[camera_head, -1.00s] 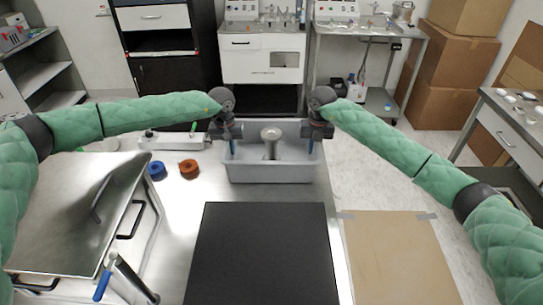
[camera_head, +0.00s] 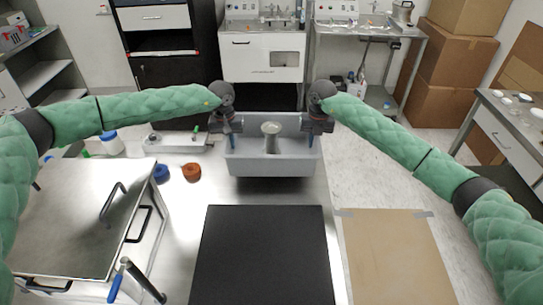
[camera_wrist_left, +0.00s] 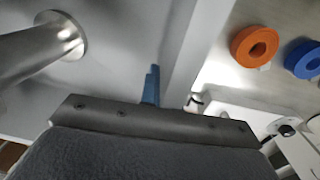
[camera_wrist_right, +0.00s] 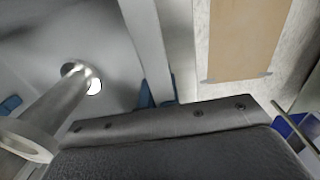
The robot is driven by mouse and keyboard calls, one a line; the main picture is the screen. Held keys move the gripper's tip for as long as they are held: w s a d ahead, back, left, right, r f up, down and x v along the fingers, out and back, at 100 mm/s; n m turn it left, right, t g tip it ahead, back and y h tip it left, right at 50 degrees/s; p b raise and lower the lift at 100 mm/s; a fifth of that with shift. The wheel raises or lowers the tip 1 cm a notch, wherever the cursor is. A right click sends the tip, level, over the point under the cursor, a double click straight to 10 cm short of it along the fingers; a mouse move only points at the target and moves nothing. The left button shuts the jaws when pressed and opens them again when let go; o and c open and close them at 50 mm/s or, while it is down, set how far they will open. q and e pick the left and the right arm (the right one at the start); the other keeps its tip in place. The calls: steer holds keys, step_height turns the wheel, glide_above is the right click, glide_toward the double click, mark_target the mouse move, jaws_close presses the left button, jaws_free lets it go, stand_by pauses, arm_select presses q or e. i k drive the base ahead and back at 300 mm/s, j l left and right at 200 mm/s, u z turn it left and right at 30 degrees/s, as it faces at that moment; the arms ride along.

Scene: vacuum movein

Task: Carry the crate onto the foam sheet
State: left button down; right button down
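The grey crate (camera_head: 272,166) is at the far part of the steel table, with an upright metal cylinder (camera_head: 271,138) inside. My left gripper (camera_head: 231,140) is shut on its left wall and my right gripper (camera_head: 312,139) on its right wall. Blue fingertips show against the walls in the left wrist view (camera_wrist_left: 152,85) and right wrist view (camera_wrist_right: 146,95). The other fingertips are largely hidden. The black foam sheet (camera_head: 262,255) lies flat and empty nearer to me. The crate is beyond its far edge. I cannot tell how far the crate is off the table.
An orange tape roll (camera_head: 191,172) and a blue one (camera_head: 161,173) lie left of the crate. A taped brown sheet (camera_head: 395,255) is at the right. Bare table separates crate and foam.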

mark_target(263, 252)
steer(key=k+j, duration=0.1)
steer(key=k, duration=1.1)
